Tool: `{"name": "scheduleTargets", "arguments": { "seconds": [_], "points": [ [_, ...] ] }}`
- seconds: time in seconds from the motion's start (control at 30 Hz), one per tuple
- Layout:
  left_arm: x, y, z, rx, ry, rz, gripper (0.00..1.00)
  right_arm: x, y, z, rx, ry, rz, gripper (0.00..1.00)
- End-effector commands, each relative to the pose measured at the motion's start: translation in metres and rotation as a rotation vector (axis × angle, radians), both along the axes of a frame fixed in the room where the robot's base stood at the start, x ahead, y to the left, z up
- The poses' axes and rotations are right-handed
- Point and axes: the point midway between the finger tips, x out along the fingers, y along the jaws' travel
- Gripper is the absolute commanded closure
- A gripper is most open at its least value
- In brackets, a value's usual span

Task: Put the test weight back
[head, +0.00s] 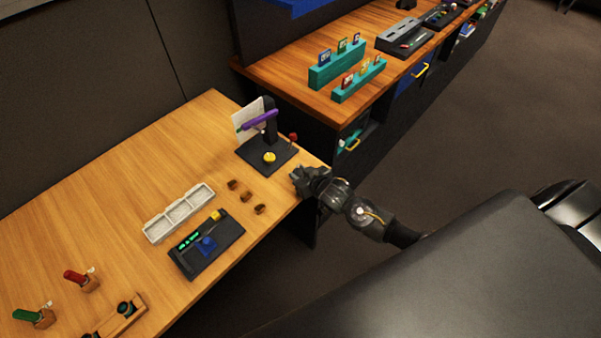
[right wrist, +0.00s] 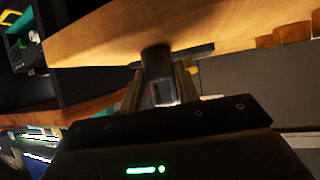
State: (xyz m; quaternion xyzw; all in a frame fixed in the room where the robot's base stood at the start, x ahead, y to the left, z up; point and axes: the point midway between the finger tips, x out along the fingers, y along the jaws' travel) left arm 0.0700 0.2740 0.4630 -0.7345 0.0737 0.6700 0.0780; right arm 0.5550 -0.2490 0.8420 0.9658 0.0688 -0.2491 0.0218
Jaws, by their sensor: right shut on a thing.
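My right gripper (head: 300,181) is at the right edge of the light wooden table (head: 110,170), in front of the black stand. In the right wrist view its two fingers (right wrist: 160,88) are shut on a dark grey cylinder, which looks like the test weight (right wrist: 156,62). The head view does not show the weight clearly, as the gripper hides it. The dark panel (head: 222,259) with green digits, a blue part and a yellow block lies on the table, left of the gripper. My left gripper is not in view.
Red and green handled pieces stand nearer the front. A second counter (head: 285,72) is behind.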

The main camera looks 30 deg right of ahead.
Motion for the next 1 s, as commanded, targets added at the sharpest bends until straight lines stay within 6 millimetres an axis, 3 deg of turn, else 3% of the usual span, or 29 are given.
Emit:
{"name": "scheduleTargets", "arguments": {
  "seconds": [0.2,0.23,0.4,0.73,1.0],
  "points": [
    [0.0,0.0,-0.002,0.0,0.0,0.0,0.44,0.0,0.0,-0.003,0.001,-0.001,0.0,0.92],
    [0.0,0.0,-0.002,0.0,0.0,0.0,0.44,0.0,0.0,-0.004,0.001,0.001,0.0,0.67],
    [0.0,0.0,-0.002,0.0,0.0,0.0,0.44,0.0,0.0,-0.003,0.0,0.001,0.0,0.47],
    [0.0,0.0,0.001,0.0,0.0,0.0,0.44,0.0,0.0,0.002,-0.001,0.0,0.0,0.47],
    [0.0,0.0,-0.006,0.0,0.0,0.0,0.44,-0.039,-0.005,0.02,0.001,0.0,0.002,0.47]
  ]
}}
